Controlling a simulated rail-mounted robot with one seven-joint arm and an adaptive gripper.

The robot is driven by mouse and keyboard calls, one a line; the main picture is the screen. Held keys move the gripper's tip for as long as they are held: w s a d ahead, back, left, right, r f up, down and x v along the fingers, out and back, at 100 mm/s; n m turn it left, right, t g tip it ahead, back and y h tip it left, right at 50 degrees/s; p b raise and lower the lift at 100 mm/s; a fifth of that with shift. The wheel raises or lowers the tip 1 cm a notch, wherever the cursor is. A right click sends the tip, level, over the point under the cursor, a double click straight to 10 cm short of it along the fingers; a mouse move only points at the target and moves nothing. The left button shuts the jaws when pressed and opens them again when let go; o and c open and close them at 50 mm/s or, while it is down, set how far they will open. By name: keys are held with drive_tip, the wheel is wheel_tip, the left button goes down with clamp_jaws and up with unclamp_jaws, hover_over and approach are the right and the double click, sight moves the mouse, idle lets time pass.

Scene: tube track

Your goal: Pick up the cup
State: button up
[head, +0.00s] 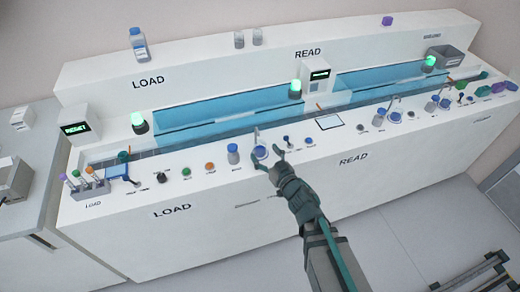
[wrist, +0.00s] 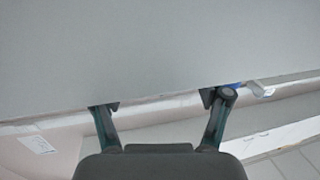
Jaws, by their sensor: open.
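A small white cup-like vessel with a blue top (head: 260,152) stands on the front ledge of the long white machine, left of centre, with a thin upright rod beside it. I cannot tell for sure that it is the cup. My gripper (head: 269,158) is open at this vessel, its fingers spread close to its near right side; contact cannot be made out. In the wrist view my gripper (wrist: 164,100) has nothing visible between its fingers. A small blue patch (wrist: 238,86) shows beside the right finger, mostly hidden.
A tube rack (head: 89,188) is at the left end. Similar blue-topped vessels (head: 395,117) stand farther right. A blue transparent guard (head: 225,112) rises behind.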

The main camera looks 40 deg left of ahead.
sight(263, 152)
drive_tip(key=x, duration=0.3)
drive_tip(key=shift+a+r, duration=0.1)
drive_tip(key=shift+a, duration=0.2)
drive_tip(key=c, duration=1.2)
drive_tip(key=shift+c, duration=0.2)
